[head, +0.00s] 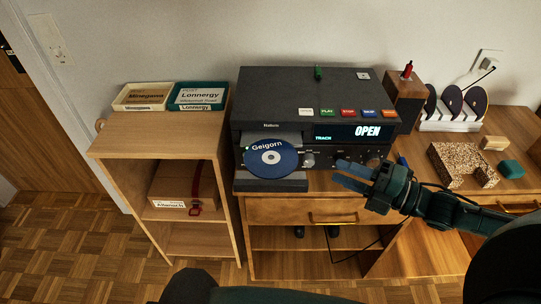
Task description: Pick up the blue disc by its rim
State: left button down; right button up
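The player's display reads OPEN. My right gripper (340,173) is to the right of the disc, in front of the player's control panel, pointing left. Its two fingers show a narrow gap between them and nothing is seen in them. It is apart from the disc. My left gripper is not in view.
A wooden shelf (156,132) stands to the left, with two labelled trays on top and a box (184,188) inside. Dark discs stand in a white rack (450,121) at the right. A speckled block (464,165) lies nearby. Open space lies in front of the disc tray.

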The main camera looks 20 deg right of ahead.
aim_at(296, 156)
jog(key=shift+f+p+x, duration=0.1)
jog(key=shift+f+x, duration=0.05)
jog(key=shift+x, duration=1.85)
jog(key=shift+f+p+x, duration=0.1)
jog(key=shift+f+x, duration=0.05)
jog(key=shift+x, duration=1.85)
jog(key=shift+f+p+x, duration=0.1)
jog(key=shift+f+x, duration=0.05)
jog(key=shift+x, duration=1.8)
jog(key=shift+w+d, duration=0.15)
jog(key=shift+w, duration=0.05)
grip_shut()
